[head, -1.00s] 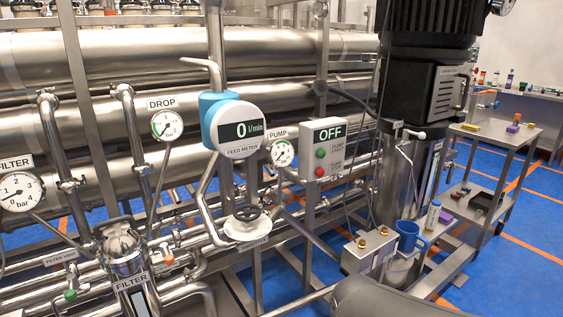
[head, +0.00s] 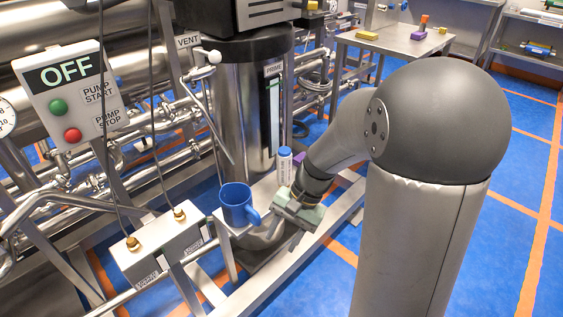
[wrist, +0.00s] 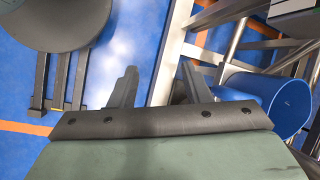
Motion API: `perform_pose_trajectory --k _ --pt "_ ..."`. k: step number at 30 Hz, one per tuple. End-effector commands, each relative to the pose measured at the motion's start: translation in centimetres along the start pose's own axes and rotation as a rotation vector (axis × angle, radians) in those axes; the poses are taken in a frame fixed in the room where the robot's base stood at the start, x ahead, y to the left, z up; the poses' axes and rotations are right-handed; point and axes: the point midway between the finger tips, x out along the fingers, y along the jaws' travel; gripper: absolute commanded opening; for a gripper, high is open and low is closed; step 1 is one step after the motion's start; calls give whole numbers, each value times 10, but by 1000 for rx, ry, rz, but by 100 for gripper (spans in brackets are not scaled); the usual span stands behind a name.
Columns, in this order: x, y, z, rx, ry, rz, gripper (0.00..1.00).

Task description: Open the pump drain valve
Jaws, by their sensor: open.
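The steel pump cylinder (head: 245,100) stands at the centre of the head view, with a VENT label (head: 188,41) and a PRIME label (head: 273,69). A thin pipe with a white-knobbed valve (head: 203,57) runs down its left side. I cannot make out a drain valve or drain label; the pump's lower part is partly hidden by the mug, shelf and my arm. My gripper (head: 286,236) points down in front of the pump base, right of the blue mug (head: 236,204). In the wrist view its fingers (wrist: 160,86) are apart with nothing between them.
The mug, also in the wrist view (wrist: 264,98), and a white bottle with a blue cap (head: 284,166) stand close to my gripper. A steel box with two brass fittings (head: 160,252) is at the left. The pump panel (head: 68,90) reads OFF.

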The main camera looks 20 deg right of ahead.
Motion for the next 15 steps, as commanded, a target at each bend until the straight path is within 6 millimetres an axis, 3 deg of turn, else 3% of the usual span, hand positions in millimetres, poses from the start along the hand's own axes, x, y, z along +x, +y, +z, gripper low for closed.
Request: perform_pose_trajectory --k 1,4,11,15 --pt "31 2 -40 129 -54 -85 43" --pt "53 -4 -101 362 -150 -265 43" --pt "67 3 -213 759 -334 -633 43" --pt "73 38 -299 1027 -477 -935 43"
